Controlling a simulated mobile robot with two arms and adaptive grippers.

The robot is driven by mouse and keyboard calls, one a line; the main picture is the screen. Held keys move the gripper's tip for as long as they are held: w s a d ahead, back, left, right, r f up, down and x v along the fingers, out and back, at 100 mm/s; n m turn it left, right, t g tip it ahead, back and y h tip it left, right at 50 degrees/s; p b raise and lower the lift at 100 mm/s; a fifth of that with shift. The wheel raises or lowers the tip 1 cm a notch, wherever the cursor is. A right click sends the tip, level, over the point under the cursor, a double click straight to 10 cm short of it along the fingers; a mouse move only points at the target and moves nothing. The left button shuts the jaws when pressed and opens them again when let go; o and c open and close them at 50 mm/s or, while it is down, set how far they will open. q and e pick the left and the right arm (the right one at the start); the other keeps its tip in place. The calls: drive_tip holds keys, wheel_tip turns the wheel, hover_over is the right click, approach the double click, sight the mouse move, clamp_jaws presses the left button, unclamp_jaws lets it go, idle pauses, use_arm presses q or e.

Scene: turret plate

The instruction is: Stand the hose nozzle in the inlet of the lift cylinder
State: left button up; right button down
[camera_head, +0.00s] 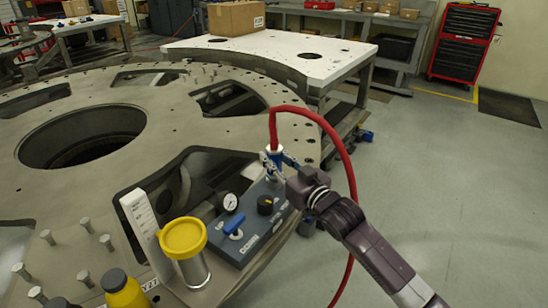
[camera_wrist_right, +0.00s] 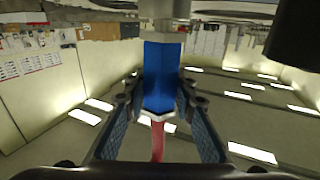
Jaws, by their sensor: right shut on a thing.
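The hose nozzle has a blue body (camera_wrist_right: 160,78) with a grey collar. The red hose (camera_head: 345,165) leaves its top and arches down to the right. My right gripper (camera_head: 280,158) is shut on the nozzle, with a finger on each side, and it also shows in the wrist view (camera_wrist_right: 162,105). The nozzle looks upright over the far end of the grey control box (camera_head: 240,245). Grey metal (camera_wrist_right: 160,12) lies beyond the blue body; I cannot tell whether nozzle and inlet touch. A metal cylinder with a yellow top (camera_head: 183,236) stands left of the box. My left gripper is not in view.
The box carries a gauge (camera_head: 230,201), a blue lever (camera_head: 234,222) and a black knob (camera_head: 265,204). A white scale plate (camera_head: 143,225) and a yellow bottle (camera_head: 123,291) stand nearby. The turret plate (camera_head: 170,112) has large openings. The floor at right is clear.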

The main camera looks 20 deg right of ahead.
drive_tip(key=shift+f+b, duration=0.35)
drive_tip(key=shift+f, duration=0.35)
idle(0.4)
drive_tip(key=c, duration=1.5)
unclamp_jaws()
